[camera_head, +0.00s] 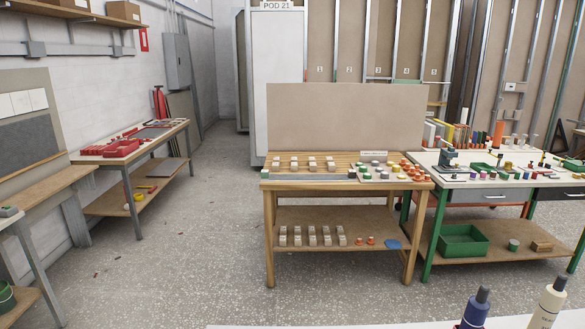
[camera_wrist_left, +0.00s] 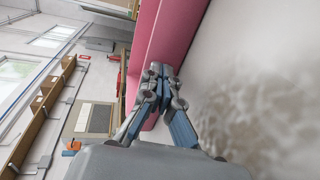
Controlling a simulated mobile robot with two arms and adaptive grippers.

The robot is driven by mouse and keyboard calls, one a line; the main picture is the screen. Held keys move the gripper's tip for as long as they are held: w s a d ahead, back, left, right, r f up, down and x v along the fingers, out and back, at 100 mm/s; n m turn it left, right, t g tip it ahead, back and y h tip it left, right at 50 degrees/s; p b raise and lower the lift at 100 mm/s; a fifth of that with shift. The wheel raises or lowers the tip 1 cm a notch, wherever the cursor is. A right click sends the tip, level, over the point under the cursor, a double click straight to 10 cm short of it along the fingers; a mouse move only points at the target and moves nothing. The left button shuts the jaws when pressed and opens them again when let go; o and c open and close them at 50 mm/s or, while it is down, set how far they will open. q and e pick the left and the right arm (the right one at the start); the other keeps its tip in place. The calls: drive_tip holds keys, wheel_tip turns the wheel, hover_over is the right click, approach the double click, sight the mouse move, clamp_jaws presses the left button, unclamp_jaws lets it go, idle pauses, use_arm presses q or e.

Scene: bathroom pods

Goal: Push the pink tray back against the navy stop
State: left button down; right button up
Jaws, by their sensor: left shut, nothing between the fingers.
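The pink tray (camera_wrist_left: 182,38) shows in the left wrist view as a long pink wall and rim running from the top edge down to the fingers. My left gripper (camera_wrist_left: 160,72) is shut and empty, with its fingertips at the tray's pink side. I cannot tell whether they touch it. The tray lies along a pale flat surface (camera_wrist_left: 245,60). In the head view neither the tray nor my grippers show. I cannot make out the navy stop in either view.
In the head view a white surface (camera_head: 390,326) crosses the bottom edge, with a navy bottle (camera_head: 476,308) and a cream bottle (camera_head: 547,305) at right. Beyond stand a wooden bench (camera_head: 345,185), a green-legged table (camera_head: 430,225) and a left bench (camera_head: 150,140). Open floor lies between.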

use_arm(q)
drive_tip(key=shift+w+r, duration=0.1)
drive_tip(key=shift+w, duration=0.4)
drive_tip(key=shift+w+r, duration=0.1)
drive_tip(key=shift+w, duration=0.45)
drive_tip(key=shift+r+x, duration=0.2)
drive_tip(key=shift+x, duration=0.85)
drive_tip(key=p+v, duration=0.1)
drive_tip(key=v, duration=0.2)
drive_tip(key=r+p+v, duration=0.1)
drive_tip(key=p+v, duration=0.1)
drive_tip(key=v, duration=0.1)
drive_tip(key=shift+s+d+r, duration=0.1)
drive_tip(key=shift+s+d, duration=0.05)
drive_tip(key=shift+s, duration=0.1)
drive_tip(key=shift+s+r, duration=0.2)
drive_tip(key=shift+s, duration=0.35)
use_arm(e)
wheel_tip(320, 180, up, 4)
drive_tip(key=shift+w+f, duration=0.15)
drive_tip(key=shift+f, duration=0.05)
use_arm(q)
drive_tip(key=shift+f, duration=0.1)
